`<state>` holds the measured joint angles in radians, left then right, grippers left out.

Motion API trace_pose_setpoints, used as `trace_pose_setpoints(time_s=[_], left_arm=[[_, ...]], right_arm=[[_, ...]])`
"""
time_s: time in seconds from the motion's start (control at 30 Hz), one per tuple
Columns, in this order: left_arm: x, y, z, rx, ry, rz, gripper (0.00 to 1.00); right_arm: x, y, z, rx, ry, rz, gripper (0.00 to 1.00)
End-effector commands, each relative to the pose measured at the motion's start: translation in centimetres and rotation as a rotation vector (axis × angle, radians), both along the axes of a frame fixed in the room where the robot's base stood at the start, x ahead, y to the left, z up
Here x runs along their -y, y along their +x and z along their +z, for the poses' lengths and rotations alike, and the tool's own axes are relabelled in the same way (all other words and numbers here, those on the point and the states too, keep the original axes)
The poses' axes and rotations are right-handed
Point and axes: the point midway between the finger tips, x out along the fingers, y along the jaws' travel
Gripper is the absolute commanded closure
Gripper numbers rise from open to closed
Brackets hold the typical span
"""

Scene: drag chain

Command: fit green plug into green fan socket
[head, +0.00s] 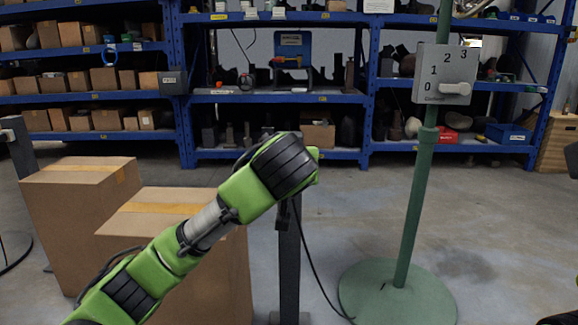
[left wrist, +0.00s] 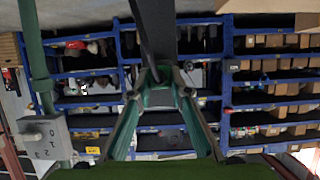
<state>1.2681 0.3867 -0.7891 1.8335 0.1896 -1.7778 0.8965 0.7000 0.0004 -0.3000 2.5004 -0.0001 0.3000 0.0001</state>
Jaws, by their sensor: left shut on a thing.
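The green fan stand (head: 412,200) rises at the right of the head view, with a grey dial box (head: 444,75) marked 0 to 3 that also shows in the left wrist view (left wrist: 42,138). My left gripper (left wrist: 160,78) is shut at the top of a dark upright post (head: 289,265). In the head view my green wrist hides its fingers. A thin black cable (head: 313,262) runs from there down towards the fan's foot, so the held thing looks like the plug. Plug and socket are mostly hidden; I cannot tell whether they touch. My right gripper is not in view.
Two cardboard boxes (head: 78,215) (head: 215,262) stand on the floor at left, close to my left arm. Blue shelves (head: 275,98) with cartons and tools line the back. Open grey floor (head: 345,215) lies between post and fan stand.

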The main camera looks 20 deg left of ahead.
Motion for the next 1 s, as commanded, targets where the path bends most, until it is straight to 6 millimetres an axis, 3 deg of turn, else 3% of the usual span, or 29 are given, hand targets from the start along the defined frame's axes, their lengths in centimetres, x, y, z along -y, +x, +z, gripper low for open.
trace_pose_setpoints(time_s=[0.13,0.17,0.2,0.23,0.67,1.0], left_arm=[[-0.1,0.4,0.1,-0.001,0.000,0.000,1.00],[-0.1,0.4,0.0,-0.001,0.000,0.000,0.76],[-0.1,0.4,0.0,0.000,0.000,0.000,0.66],[-0.1,0.4,0.0,0.000,0.000,0.000,0.62],[0.1,-0.1,0.2,0.001,-0.001,-0.002,0.62],[1.5,-5.6,3.0,0.012,0.005,-0.005,0.62]], right_arm=[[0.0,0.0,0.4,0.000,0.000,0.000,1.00],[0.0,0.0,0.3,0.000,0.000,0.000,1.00],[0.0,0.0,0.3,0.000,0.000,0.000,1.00],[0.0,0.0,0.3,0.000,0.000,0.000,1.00],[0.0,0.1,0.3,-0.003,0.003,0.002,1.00],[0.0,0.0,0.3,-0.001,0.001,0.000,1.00]])
